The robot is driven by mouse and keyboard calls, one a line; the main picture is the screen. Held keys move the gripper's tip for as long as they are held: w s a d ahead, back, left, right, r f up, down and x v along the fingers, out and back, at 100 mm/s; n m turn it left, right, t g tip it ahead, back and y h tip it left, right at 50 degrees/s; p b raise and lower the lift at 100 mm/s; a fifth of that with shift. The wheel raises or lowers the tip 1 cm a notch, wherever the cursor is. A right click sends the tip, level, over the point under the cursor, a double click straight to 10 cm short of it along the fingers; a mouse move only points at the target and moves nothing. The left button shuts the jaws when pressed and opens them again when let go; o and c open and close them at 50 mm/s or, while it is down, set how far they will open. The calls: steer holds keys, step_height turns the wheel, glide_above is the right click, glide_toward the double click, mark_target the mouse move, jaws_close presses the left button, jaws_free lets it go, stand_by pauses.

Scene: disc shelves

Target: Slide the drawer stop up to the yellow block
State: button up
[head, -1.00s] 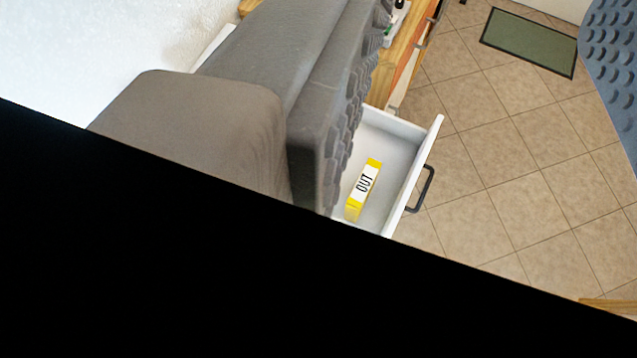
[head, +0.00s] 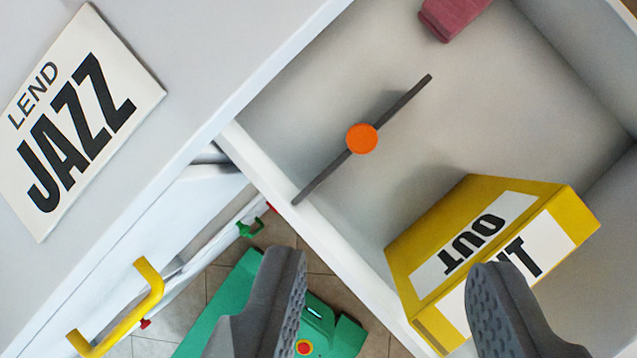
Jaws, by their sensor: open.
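The drawer stop, a thin dark plate with a round orange knob (head: 362,139), stands in the pale drawer (head: 290,212). It runs diagonally from near the drawer's left wall towards the upper right. The yellow block (head: 425,298), with white "OUT" labels, lies in the drawer below and to the right of the stop, with a clear gap between them. My gripper (head: 388,260) is open, its two grey ridged fingers wide apart at the bottom of the view. Nothing is between the fingertips but the drawer wall and part of the yellow block. The right finger hides part of the block's label.
A maroon block (head: 455,14) lies at the drawer's top, partly cut off by the frame. A white "LEND JAZZ" sign (head: 80,120) is on the grey surface at left. A yellow handle (head: 122,315) sticks out at lower left. The drawer floor between stop and yellow block is clear.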

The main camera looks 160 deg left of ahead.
steer(key=f, duration=0.2)
steer(key=b, duration=0.2)
glide_toward(362, 137)
steer(key=x, duration=0.7)
steer(key=shift+w+a+f, duration=0.1)
steer(key=shift+w+f, duration=0.05)
steer(key=shift+f, duration=0.2)
jaws_close()
